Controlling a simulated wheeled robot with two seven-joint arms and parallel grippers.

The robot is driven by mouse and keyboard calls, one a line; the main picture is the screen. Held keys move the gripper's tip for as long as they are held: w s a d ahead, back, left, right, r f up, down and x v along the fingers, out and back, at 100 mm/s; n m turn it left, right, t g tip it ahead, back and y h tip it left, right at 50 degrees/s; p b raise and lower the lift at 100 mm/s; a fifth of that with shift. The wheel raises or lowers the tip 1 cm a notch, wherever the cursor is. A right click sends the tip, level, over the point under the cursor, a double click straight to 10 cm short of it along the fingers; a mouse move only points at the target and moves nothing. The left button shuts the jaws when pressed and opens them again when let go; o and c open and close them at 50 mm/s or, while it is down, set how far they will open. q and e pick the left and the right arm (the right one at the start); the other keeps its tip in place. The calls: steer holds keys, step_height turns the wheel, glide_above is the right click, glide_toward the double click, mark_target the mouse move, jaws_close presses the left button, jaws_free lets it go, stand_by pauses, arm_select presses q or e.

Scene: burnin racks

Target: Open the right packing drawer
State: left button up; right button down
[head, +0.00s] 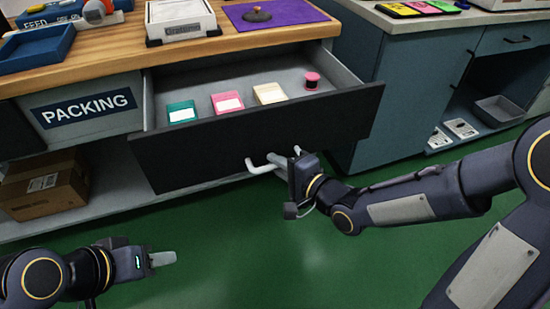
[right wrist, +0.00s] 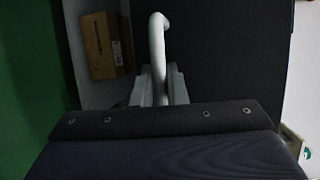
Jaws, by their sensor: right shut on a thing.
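The right packing drawer (head: 215,152) stands pulled out from under the wooden bench, with a dark front and a light handle (head: 262,165). Inside it are a teal packet (head: 182,112), a pink packet (head: 227,103), a cream packet (head: 270,94) and a pink-and-black spool (head: 312,80). My right gripper (head: 293,158) is shut on the handle at the drawer front. In the right wrist view the handle (right wrist: 158,60) runs between the fingers (right wrist: 160,87). My left gripper (head: 160,259) is low at the left, apart from the drawer; its finger gap cannot be made out.
The wooden bench top (head: 120,58) holds a blue tray (head: 36,48), a white box (head: 181,22) and a purple mat (head: 273,12). A cardboard box (head: 42,187) sits on the lower shelf. A blue-grey cabinet (head: 400,100) stands to the right. Green floor (head: 230,260) is clear in front.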

steer(key=shift+s+d, duration=0.15)
steer(key=shift+s, duration=0.15)
steer(key=c, duration=1.7)
jaws_free()
steer(key=shift+c, duration=0.2)
steer(key=p+v, duration=0.2)
steer(key=v, duration=0.5)
steer(key=shift+s+d+p, duration=0.25)
steer(key=shift+s+p, duration=0.05)
steer(key=shift+p, duration=0.05)
steer(key=shift+r, duration=0.1)
